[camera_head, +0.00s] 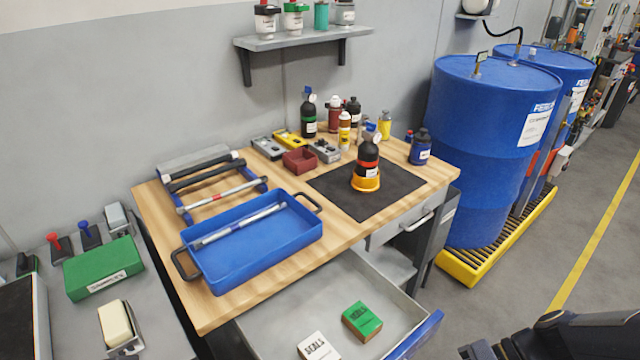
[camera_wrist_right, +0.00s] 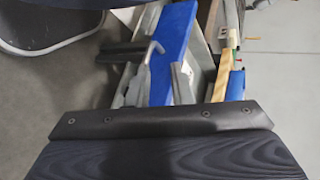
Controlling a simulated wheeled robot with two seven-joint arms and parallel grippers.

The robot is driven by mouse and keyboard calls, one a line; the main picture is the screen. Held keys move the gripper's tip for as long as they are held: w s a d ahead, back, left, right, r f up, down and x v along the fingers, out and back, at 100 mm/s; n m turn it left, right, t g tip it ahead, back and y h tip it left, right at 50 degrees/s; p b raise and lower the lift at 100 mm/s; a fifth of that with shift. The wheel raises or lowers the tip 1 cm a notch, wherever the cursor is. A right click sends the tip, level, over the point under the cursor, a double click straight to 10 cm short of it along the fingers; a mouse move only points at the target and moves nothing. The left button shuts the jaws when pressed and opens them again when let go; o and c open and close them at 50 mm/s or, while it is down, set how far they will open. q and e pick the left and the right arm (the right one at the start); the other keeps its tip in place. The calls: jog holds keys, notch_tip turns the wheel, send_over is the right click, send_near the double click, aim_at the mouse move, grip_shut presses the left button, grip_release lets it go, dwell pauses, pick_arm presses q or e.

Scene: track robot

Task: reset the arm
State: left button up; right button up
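The dark end of my right arm (camera_head: 575,325) shows at the lower right edge of the head view, right of the open drawer (camera_head: 418,335) and apart from it. Its fingertips are cut off or unclear, so I cannot tell whether that gripper is open or shut. In the right wrist view, a dark padded bar (camera_wrist_right: 160,121) crosses the lower part. Behind it are a blue panel (camera_wrist_right: 172,50) and grey metal parts that I cannot make out clearly. My left gripper is not in view.
The drawer holds a green box (camera_head: 362,321) and a white box (camera_head: 318,347). Above it, the wooden workbench (camera_head: 245,300) carries a blue tray (camera_head: 262,262), a black mat (camera_head: 325,185) and several bottles.

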notch_tip(320, 180, up, 14)
jog(key=s+t+h+p, duration=0.1)
jog(key=t+h+p, duration=0.4)
jog(key=t+h, duration=0.1)
jog(key=shift+r+t+h, duration=0.2)
jog(key=shift+t+h, duration=0.1)
jog(key=shift+h, duration=0.6)
